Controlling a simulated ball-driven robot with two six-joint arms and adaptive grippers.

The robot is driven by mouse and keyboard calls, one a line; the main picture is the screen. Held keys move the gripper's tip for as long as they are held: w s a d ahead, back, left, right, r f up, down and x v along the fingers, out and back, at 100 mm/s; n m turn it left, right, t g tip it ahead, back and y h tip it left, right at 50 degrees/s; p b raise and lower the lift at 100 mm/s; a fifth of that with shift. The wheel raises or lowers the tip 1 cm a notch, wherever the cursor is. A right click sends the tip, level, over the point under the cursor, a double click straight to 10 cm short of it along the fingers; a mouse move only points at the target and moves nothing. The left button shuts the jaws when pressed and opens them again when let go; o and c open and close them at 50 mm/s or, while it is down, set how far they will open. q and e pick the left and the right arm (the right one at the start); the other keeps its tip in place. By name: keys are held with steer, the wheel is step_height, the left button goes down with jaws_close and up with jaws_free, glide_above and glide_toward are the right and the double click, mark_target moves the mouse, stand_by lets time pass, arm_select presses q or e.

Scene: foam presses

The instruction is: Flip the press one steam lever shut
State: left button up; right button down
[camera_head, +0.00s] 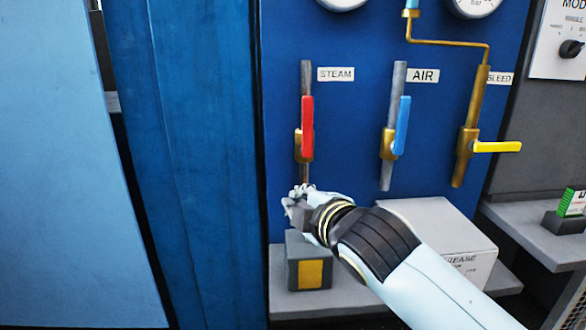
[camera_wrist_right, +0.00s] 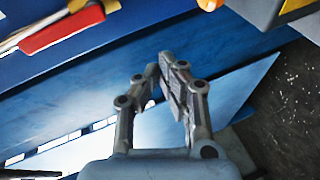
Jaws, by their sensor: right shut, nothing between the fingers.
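My right gripper (camera_head: 298,200) is just below the lever, in front of the pipe's lower end, and apart from the lever. The lever also shows at the upper left of the right wrist view (camera_wrist_right: 62,30), off to the side of the fingers. The right fingers (camera_wrist_right: 166,72) are shut with nothing between them. My left gripper is not in view.
A blue AIR lever (camera_head: 401,125) stands upright to the right. The yellow BLEED lever (camera_head: 496,147) points sideways. A grey box with a yellow patch (camera_head: 309,262) and a pale GREASE carton (camera_head: 440,232) sit on the shelf below, close to my right arm.

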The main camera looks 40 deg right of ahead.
mark_target(307, 128)
step_height(307, 128, up, 13)
steer(key=w+n+t+p, duration=0.1)
steer(key=n+t, duration=0.2)
steer(key=shift+a+f, duration=0.2)
steer(key=shift+w, duration=0.15)
steer(key=w+d+p, duration=0.2)
steer(key=w+d, duration=0.3)
steer(key=w, duration=0.2)
steer(key=shift+w+d+p, duration=0.25)
steer(key=shift+w+p, duration=0.05)
